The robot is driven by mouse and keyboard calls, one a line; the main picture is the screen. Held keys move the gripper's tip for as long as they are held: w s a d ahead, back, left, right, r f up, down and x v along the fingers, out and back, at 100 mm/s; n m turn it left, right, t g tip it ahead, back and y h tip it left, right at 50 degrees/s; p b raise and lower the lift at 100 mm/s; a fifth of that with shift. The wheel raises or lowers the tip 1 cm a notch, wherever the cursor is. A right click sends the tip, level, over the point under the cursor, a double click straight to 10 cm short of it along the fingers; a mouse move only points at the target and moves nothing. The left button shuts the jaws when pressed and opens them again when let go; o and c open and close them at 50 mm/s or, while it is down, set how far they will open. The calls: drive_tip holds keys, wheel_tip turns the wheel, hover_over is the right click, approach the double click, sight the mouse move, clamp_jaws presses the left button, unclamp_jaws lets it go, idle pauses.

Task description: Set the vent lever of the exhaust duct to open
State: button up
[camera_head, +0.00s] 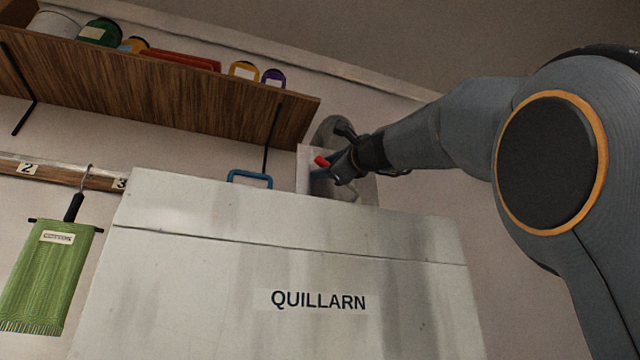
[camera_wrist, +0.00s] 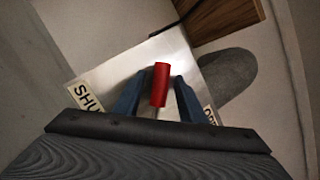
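The vent lever's red handle (camera_wrist: 160,85) stands in the middle of the wrist view, in front of a pale metal plate (camera_wrist: 150,58). The plate has a label reading "SHU…" (camera_wrist: 88,97) at left and a partly hidden label (camera_wrist: 210,115) at right, seemingly "OPEN". My gripper (camera_wrist: 161,76) has a blue finger on each side of the handle, with a visible gap on both sides, so it is open around it. In the head view the red handle (camera_head: 320,161) shows beside my gripper (camera_head: 328,172). The lever's pivot is hidden.
A wooden shelf (camera_head: 150,85) with several tins and jars hangs upper left. A green cloth (camera_head: 48,280) hangs from a numbered rail. A grey rounded shape (camera_wrist: 228,72) lies behind the plate.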

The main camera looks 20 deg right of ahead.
drive_tip(key=shift+b+v, duration=0.9)
drive_tip(key=shift+v, duration=1.05)
drive_tip(key=s+d+f+n+y+b, duration=0.2)
drive_tip(key=s+f+y+b, duration=0.1)
drive_tip(key=s+b, duration=0.15)
drive_tip(key=p+x, duration=0.4)
drive_tip(key=x, duration=0.2)
drive_tip(key=shift+w+r, duration=0.2)
drive_tip(key=shift+r, duration=0.05)
clamp_jaws()
